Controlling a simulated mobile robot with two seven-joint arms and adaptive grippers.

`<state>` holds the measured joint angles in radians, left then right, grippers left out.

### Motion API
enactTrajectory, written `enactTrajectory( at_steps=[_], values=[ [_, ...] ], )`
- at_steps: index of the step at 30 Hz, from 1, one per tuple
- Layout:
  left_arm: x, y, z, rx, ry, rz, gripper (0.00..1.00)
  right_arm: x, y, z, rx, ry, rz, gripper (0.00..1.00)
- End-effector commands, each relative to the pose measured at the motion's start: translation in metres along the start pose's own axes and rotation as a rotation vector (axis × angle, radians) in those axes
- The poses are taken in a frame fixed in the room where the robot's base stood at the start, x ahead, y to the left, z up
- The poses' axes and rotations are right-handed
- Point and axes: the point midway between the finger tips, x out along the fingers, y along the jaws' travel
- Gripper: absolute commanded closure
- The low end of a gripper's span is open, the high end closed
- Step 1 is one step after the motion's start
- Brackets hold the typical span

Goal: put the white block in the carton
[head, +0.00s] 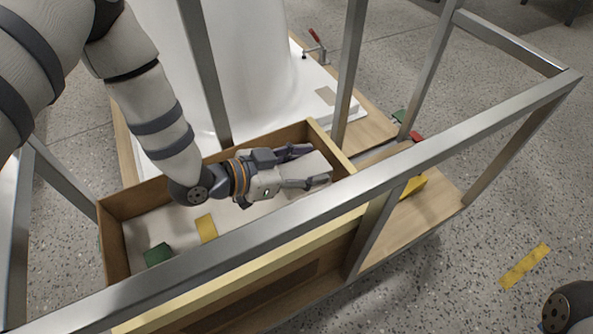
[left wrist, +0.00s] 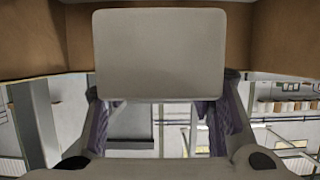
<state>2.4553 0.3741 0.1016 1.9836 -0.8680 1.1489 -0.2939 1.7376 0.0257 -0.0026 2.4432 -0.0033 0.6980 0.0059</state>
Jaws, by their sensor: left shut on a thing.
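The carton (head: 115,240) is a long, open, brown-walled box behind a metal rail in the head view. The white block (head: 308,167) is between the fingers of my left gripper (head: 306,168), at the right end of the carton. My left gripper is shut on the block and lies nearly level, pointing right. In the left wrist view the block (left wrist: 158,55) is a pale flat face between the two fingers (left wrist: 160,120). I cannot tell how high it is above the carton floor. My right gripper is not in view.
A green block (head: 158,255) and a yellow block (head: 206,228) lie in the carton's left part. A metal frame (head: 400,170) crosses in front of and around the carton. A white shell (head: 265,70) stands behind it. A red-handled clamp (head: 315,38) is at the back.

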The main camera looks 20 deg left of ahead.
Motion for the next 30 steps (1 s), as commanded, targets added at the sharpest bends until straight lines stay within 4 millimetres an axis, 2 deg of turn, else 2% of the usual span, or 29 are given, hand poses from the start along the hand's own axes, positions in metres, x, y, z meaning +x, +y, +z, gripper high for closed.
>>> enactTrajectory(
  at_steps=[1,9,19,20,22,30],
  values=[
    [0.004,0.0,0.009,-0.002,-0.002,0.001,0.63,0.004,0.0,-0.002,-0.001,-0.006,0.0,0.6],
    [0.019,0.001,0.046,-0.002,-0.001,0.001,0.63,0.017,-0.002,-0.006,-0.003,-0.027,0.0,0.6],
    [0.02,0.0,0.046,0.0,0.001,0.0,0.63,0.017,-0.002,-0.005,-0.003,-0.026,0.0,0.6],
    [0.02,0.0,0.047,0.001,0.002,0.0,0.49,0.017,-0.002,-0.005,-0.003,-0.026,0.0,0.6],
    [0.02,0.0,0.046,0.001,0.002,0.0,0.33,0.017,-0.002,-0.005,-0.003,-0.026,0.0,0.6],
    [0.019,0.0,0.046,0.0,0.002,-0.001,0.31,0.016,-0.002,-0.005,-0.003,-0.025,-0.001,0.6]
  ],
)
